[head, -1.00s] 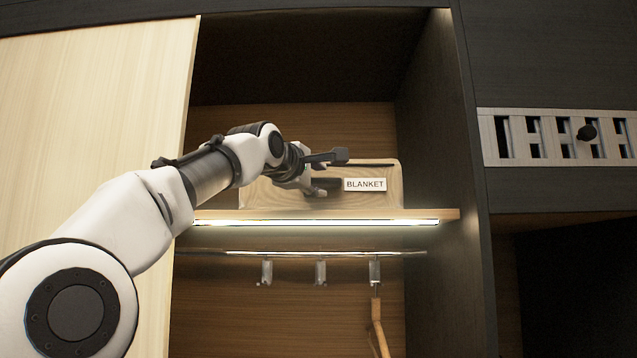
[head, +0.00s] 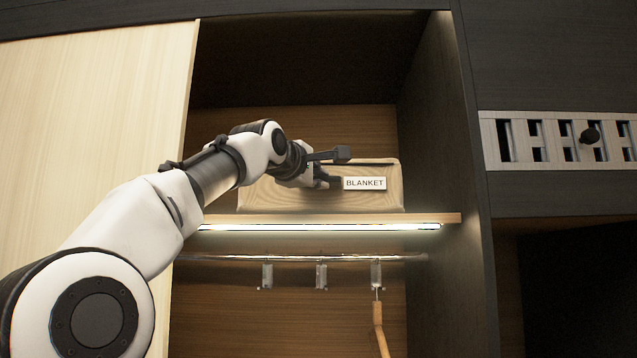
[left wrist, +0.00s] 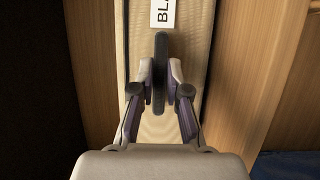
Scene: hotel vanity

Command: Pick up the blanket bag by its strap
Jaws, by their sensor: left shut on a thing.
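The blanket bag (head: 378,200) is a beige, wood-toned case with a white BLANKET label, standing on the closet shelf. In the left wrist view the bag (left wrist: 200,35) runs down the middle, with its label partly cut off at the top. Its dark strap (left wrist: 161,62) stands out from the front face. My left gripper (head: 325,178) is at the front of the bag, left of the label. In the left wrist view its fingers (left wrist: 160,88) are closed on the strap from both sides. My right gripper does not show in either view.
The shelf (head: 440,218) has a lit strip along its front edge. Below it hang a rail with hooks and a wooden hanger (head: 379,328). A dark upright panel (head: 440,130) bounds the closet on the right, a pale door (head: 95,120) on the left.

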